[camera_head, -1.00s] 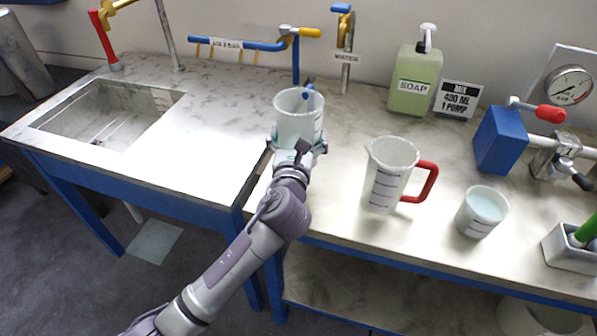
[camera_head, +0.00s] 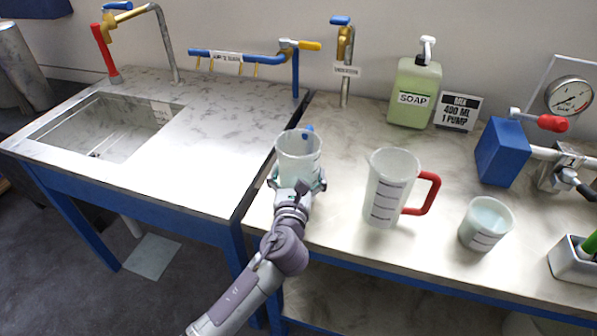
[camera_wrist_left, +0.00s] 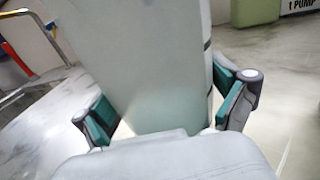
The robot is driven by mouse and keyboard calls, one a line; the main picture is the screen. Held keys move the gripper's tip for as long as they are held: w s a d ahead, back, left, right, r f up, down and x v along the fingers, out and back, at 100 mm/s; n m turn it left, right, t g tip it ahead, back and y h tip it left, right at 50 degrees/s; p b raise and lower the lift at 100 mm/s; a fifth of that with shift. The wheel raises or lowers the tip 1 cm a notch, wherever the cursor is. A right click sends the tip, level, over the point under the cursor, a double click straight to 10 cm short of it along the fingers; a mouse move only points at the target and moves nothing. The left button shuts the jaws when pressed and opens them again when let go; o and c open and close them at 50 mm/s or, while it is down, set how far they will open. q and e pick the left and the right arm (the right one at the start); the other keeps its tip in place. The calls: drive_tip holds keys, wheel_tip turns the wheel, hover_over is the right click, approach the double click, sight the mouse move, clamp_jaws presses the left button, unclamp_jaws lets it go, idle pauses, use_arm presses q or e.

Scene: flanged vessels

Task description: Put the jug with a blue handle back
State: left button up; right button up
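The jug with a blue handle (camera_head: 299,160) is a clear, pale vessel, upright near the left end of the right-hand counter. Only a bit of its blue handle (camera_head: 308,130) shows, at its far side. My left gripper (camera_head: 297,184) has its fingers around the jug's lower part from the near side. In the left wrist view, the jug (camera_wrist_left: 150,70) fills the space between the teal finger pads (camera_wrist_left: 168,112), which appear to press on its sides. The jug's base is hidden, so I cannot tell whether it touches the counter. My right gripper is not in view.
A jug with a red handle (camera_head: 390,190) and a beaker (camera_head: 486,224) stand to the right. A soap bottle (camera_head: 414,92), sign (camera_head: 457,112) and tap (camera_head: 345,65) are behind. A sink (camera_head: 105,128) is at the left. The counter behind the held jug is fairly clear.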

use_arm(q)
drive_tip(key=shift+r, duration=0.15)
drive_tip(key=s, duration=0.4)
drive_tip(key=s+a, duration=0.1)
drive_tip(key=s, duration=0.7)
drive_tip(key=shift+a, duration=0.25)
